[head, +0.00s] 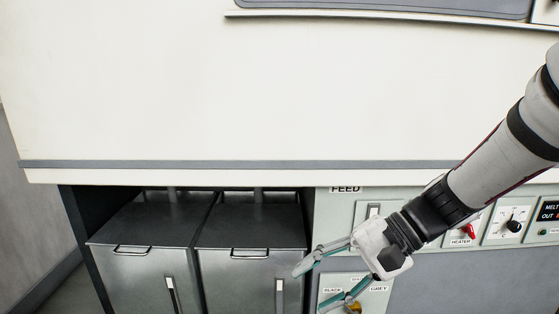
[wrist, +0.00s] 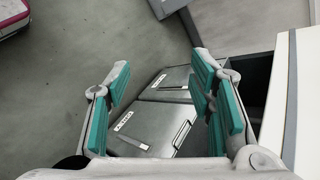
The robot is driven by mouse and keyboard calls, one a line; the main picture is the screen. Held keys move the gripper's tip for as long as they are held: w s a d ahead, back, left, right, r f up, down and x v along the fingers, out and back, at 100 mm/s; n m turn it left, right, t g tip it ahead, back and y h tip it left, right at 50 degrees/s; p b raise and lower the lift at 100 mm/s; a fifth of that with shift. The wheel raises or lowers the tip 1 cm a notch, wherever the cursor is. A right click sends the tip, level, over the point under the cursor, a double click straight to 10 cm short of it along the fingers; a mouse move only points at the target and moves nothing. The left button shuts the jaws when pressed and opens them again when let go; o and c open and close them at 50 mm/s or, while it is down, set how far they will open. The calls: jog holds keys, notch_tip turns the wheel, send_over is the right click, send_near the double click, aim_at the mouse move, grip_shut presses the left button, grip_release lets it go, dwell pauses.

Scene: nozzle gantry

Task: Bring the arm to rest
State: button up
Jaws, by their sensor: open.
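My gripper (head: 324,279) is at the lower right of the head view, at the end of my arm, which comes in from the right edge. It is in front of the control panel (head: 375,278), near the right-hand metal bin. In the wrist view my gripper (wrist: 163,100) shows two teal-padded fingers spread wide apart with nothing between them. The metal bins show beyond the fingers there, apart from them. Part of the panel is hidden behind my gripper and arm.
Two lidded metal bins, left (head: 140,262) and right (head: 250,262), stand under a white machine body (head: 250,100). The panel carries a red heater switch (head: 468,230) and a dial (head: 512,226). Grey floor (wrist: 110,45) is open in the wrist view; a red-edged object (wrist: 22,14) is at its upper left.

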jog(key=s+d+r+n+h, duration=0.1)
jog(key=s+d+n+h, duration=0.1)
jog(key=s+d+h, duration=0.35)
jog(key=s+d+r+n+t+h, duration=0.1)
jog(key=s+d+n+h, duration=0.15)
jog(key=s, duration=0.65)
jog(key=s+d+r+n+h, duration=0.1)
jog(key=s+d+h, duration=0.2)
jog(key=s+d, duration=0.35)
notch_tip(320, 180, up, 25)
jog(key=s+a+t+p, duration=0.1)
jog(key=t+p, duration=0.3)
jog(key=p, duration=1.9)
jog(key=shift+a+f, duration=0.15)
jog(key=shift+a, duration=0.3)
